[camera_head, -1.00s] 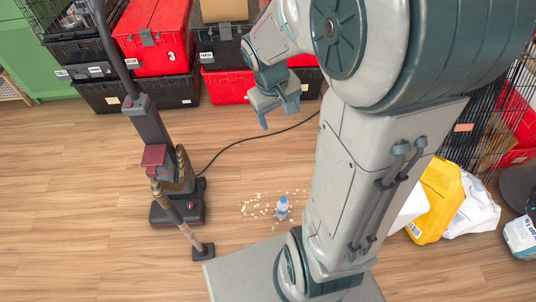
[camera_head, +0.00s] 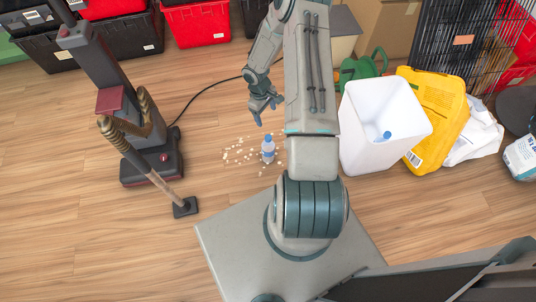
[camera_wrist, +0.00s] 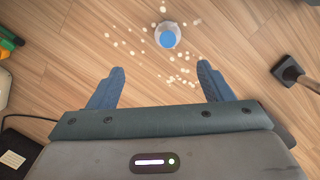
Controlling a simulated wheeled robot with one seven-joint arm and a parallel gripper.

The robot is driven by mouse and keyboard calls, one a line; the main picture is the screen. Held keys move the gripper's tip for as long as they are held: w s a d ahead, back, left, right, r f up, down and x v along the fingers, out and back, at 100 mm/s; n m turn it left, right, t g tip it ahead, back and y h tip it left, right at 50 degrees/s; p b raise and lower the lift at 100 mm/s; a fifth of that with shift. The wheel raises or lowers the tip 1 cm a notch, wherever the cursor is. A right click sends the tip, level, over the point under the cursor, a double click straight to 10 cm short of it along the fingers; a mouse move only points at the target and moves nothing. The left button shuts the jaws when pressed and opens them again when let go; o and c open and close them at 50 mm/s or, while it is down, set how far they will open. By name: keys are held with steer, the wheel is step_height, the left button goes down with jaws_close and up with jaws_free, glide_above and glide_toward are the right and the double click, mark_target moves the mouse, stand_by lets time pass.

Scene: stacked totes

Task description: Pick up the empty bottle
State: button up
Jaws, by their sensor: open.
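A small clear bottle with a blue cap and blue label (camera_head: 268,150) stands upright on the wood floor among scattered pale crumbs. In the wrist view the bottle (camera_wrist: 168,36) is seen from above, beyond my fingertips and roughly centred between them. My gripper (camera_head: 264,112) is open and empty, above the floor and close to the bottle, pointing down. Its two blue fingers (camera_wrist: 160,73) are spread apart in the wrist view. Whether the bottle holds liquid I cannot tell. Another blue-capped bottle (camera_head: 386,135) lies inside a white bin (camera_head: 365,150).
An upright vacuum cleaner (camera_head: 150,165) with a cord stands left of the bottle. Red and black totes (camera_head: 195,22) line the back. Floor around the bottle is clear except for crumbs.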

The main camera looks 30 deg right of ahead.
mark_target(268, 137)
steer(key=f+b, duration=0.1)
steer(key=f, duration=0.3)
steer(key=s+f+b, duration=0.1)
steer(key=f, duration=0.3)
steer(key=f+b, duration=0.1)
steer(key=f, duration=0.3)
steer(key=shift+s+d+f, duration=0.2)
steer(key=shift+s+f, duration=0.05)
steer(key=f, duration=0.1)
steer(key=f+b, duration=0.1)
steer(key=f, duration=0.1)
steer(key=f+b, duration=0.1)
steer(key=f, duration=0.1)
steer(key=shift+s+a+f, duration=0.15)
steer(key=shift+s, duration=0.25)
steer(key=c, duration=1.3)
